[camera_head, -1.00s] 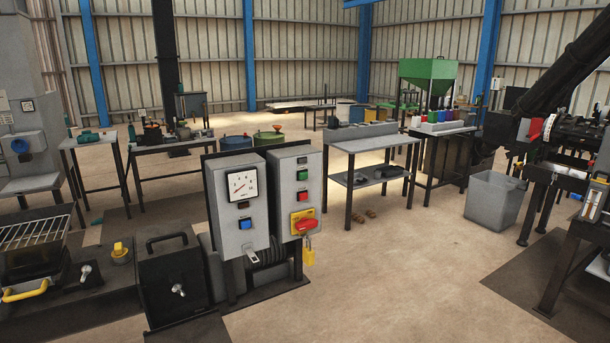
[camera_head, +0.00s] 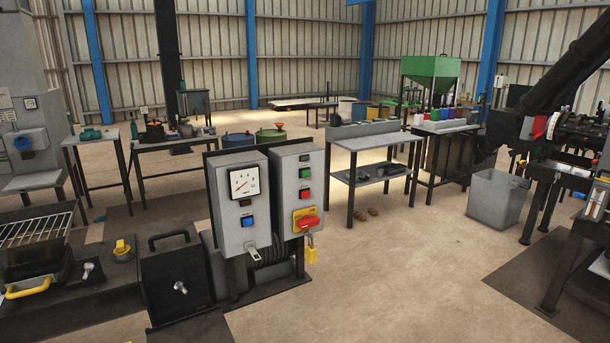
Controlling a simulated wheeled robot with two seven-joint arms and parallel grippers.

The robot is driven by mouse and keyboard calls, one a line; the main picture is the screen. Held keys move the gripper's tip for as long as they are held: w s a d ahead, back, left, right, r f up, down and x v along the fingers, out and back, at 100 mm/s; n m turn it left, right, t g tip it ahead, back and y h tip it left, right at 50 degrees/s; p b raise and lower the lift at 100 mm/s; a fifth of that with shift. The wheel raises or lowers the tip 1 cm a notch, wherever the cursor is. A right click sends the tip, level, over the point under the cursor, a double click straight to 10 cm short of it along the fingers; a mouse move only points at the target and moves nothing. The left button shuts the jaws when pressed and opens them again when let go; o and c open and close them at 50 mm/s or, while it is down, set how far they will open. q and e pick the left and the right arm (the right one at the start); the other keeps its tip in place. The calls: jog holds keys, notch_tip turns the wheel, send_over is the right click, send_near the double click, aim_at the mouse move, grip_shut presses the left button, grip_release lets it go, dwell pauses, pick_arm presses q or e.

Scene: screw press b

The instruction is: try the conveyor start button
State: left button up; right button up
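Two grey control boxes stand side by side on a dark stand in the middle of the head view. The right box (camera_head: 291,177) has a small dark window at its top, a green button (camera_head: 305,172), a red button (camera_head: 305,194) and a red rotary switch (camera_head: 308,222) on a yellow plate. A yellow padlock (camera_head: 311,246) hangs below the switch. The left box (camera_head: 228,205) has a round-scaled gauge (camera_head: 244,182), a small dark red element and a blue button (camera_head: 247,221). I cannot read any label naming the conveyor start button. Neither gripper is in view.
A black bench with a wire rack (camera_head: 35,230) and yellow knob (camera_head: 122,250) stands at the left. A grey table (camera_head: 375,141) stands behind the boxes. A grey bin (camera_head: 495,198) and dark machinery are at the right. The floor (camera_head: 400,260) right of the boxes is clear.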

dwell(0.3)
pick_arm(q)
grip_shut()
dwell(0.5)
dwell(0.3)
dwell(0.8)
